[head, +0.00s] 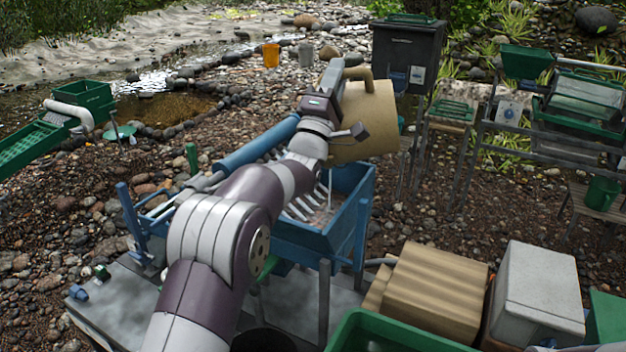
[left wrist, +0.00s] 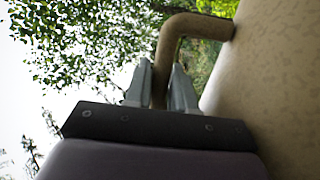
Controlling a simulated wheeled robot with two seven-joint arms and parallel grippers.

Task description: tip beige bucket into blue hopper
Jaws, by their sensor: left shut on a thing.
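The beige bucket (head: 366,122) is held up in the head view, tilted on its side above the right part of the blue hopper (head: 343,231). My left gripper (head: 334,76) is shut on the bucket's handle (head: 358,73). In the left wrist view the two fingers (left wrist: 162,88) close around the beige handle (left wrist: 188,28), and the bucket wall (left wrist: 270,90) fills the right side. The hopper has pale bars across its inside, partly hidden by my left arm. The bucket's contents and mouth cannot be made out. My right gripper is not in view.
A brown ridged box (head: 433,290), a light grey box (head: 538,290) and a green tub (head: 390,333) stand at the front right. A dark bin (head: 408,52) and a metal stand with green trays (head: 580,100) stand behind. Pebbled ground lies left of the hopper.

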